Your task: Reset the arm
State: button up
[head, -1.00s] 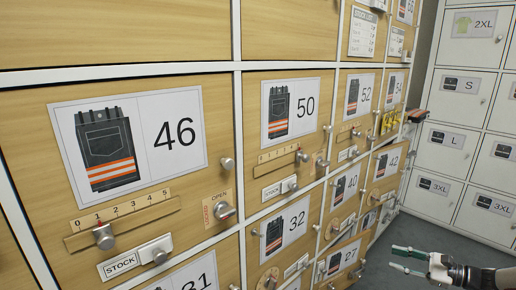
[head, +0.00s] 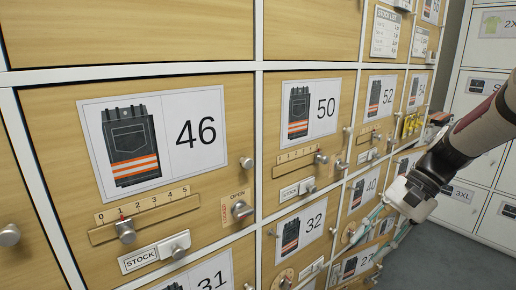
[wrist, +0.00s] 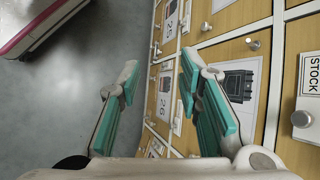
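My gripper (head: 372,238) hangs at the lower right of the head view, pointing down and left in front of the lower right locker doors. In the wrist view my gripper (wrist: 158,74) shows two teal-padded fingers spread apart with nothing between them. It is open and empty. My forearm comes in from the right edge of the head view and hides part of the white lockers behind it. Whether a finger touches a door or knob cannot be told.
Wooden locker doors, such as door 46 (head: 58,130) and door 50 (head: 273,140), carry protruding knobs, sliders and stock plates. White lockers (head: 472,125) stand at the right. Grey floor (head: 432,262) is clear below; a pink-edged object (wrist: 40,28) is at the wrist view's upper left.

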jog(key=s+a+r+n+h, duration=0.2)
jog(key=s+a+r, duration=0.1)
jog(key=s, duration=0.5)
jog(key=s+a+r+n+h, duration=0.2)
jog(key=s+a+r+h, duration=0.1)
jog(key=s, duration=0.5)
jog(key=s+d+f+n+t+h, duration=0.2)
jog(key=s+n, duration=0.2)
jog(key=s, duration=0.9)
notch_tip(320, 180, up, 35)
jog(key=t+p, duration=0.3)
jog(key=p, duration=3)
jog(key=shift+w+d+r+t, duration=0.2)
jog(key=shift+w+t, duration=0.1)
jog(key=shift+t, duration=0.1)
